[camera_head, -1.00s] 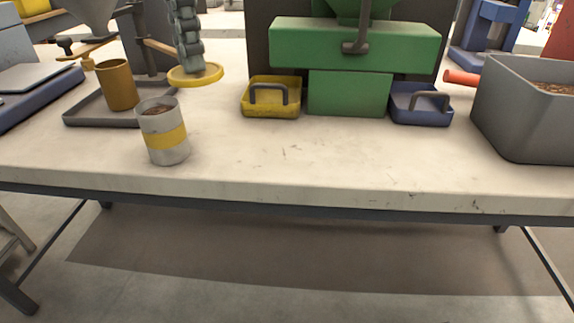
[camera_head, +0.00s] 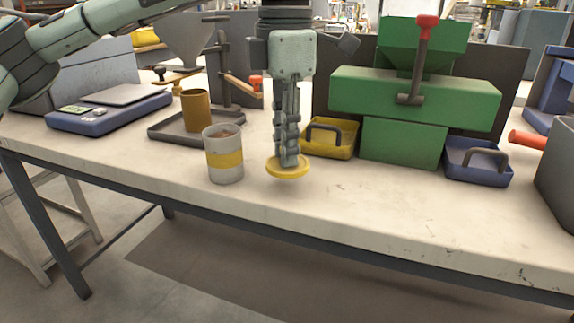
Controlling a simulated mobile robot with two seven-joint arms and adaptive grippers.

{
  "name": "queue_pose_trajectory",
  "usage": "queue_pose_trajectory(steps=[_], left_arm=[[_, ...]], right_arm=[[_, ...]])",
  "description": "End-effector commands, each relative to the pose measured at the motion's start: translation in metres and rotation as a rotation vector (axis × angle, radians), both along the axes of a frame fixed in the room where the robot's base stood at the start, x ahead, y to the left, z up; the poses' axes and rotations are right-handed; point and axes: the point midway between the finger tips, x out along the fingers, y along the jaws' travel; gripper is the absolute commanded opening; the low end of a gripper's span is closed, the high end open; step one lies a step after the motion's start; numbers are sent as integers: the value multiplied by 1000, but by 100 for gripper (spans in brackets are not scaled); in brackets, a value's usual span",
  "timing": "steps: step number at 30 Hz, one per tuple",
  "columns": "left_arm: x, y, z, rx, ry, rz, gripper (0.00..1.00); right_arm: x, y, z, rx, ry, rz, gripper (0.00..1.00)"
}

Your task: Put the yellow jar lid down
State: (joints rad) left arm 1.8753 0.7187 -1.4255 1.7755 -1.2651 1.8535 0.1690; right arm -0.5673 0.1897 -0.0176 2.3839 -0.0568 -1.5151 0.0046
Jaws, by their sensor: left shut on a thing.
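My left gripper (camera_head: 288,158) points straight down and is shut on the yellow jar lid (camera_head: 287,172). The lid is a flat yellow disc, held level at or just above the table top; I cannot tell whether it touches. To its left stands an upright jar (camera_head: 224,168), grey with a yellow band, open at the top with brown pellets inside. The lid and the jar are apart. My right gripper is not in view.
A yellow tray (camera_head: 345,146) with a dark handle sits right behind the lid, beside the green machine (camera_head: 403,141). A blue tray (camera_head: 478,175) is further right. A grey tray (camera_head: 171,137) with a brown cup (camera_head: 196,110) is behind the jar. The front table strip (camera_head: 370,212) is clear.

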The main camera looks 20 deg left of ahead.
Motion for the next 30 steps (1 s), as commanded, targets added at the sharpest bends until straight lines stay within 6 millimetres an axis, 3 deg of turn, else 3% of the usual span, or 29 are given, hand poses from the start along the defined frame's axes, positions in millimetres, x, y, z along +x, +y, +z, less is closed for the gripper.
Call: queue_pose_trajectory(steps=[8,21,22,24,27,30], left_arm=[[-1,0,-34,0,1,-1,4],[0,0,-39,0,0,0,4],[0,0,-39,0,0,0,21],[0,0,-38,0,0,0,30],[0,0,-38,0,0,0,39],[0,0,-38,0,0,0,39]], right_arm=[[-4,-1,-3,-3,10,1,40],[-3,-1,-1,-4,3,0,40],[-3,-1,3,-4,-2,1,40],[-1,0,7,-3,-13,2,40],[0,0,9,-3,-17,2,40],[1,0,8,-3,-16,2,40]])
